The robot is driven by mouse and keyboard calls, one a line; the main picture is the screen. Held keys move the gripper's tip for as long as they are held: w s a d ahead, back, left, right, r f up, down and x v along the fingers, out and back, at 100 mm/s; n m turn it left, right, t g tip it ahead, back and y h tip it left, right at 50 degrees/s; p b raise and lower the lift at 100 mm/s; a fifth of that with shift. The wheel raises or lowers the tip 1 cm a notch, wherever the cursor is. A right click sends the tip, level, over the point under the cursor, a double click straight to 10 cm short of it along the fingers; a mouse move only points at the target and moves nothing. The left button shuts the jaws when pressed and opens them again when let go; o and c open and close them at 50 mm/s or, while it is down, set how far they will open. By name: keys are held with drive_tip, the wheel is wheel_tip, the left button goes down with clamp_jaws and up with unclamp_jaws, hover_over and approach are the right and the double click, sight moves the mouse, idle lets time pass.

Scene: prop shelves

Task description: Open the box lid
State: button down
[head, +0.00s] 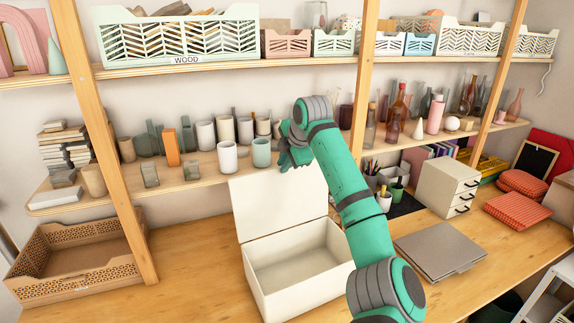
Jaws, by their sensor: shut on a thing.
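A white box (300,292) stands on the wooden table in the head view, and its inside looks empty. Its white lid (272,205) is raised at the back edge and stands up nearly upright, leaning a little back. My gripper (288,166) is at the top edge of the lid and is shut on it. The fingertips are small and partly hidden, so the exact hold is hard to see. My green and grey arm passes in front of the right side of the box and lid.
Just behind the lid, a shelf holds white cups (228,158) and jars. A brown perforated crate (75,262) stands at left. A grey folder (440,250) and a small drawer unit (447,186) are at right. Table space left of the box is clear.

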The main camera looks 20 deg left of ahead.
drive_tip(key=shift+d+f, duration=0.15)
drive_tip(key=shift+f, duration=0.7)
drive_tip(key=c, duration=1.8)
unclamp_jaws()
drive_tip(key=shift+w, duration=0.1)
drive_tip(key=shift+r, duration=0.1)
drive_tip(key=shift+r, duration=0.1)
drive_tip(key=v, duration=1.1)
drive_tip(key=shift+a, duration=0.25)
drive_tip(key=shift+w+a, duration=0.1)
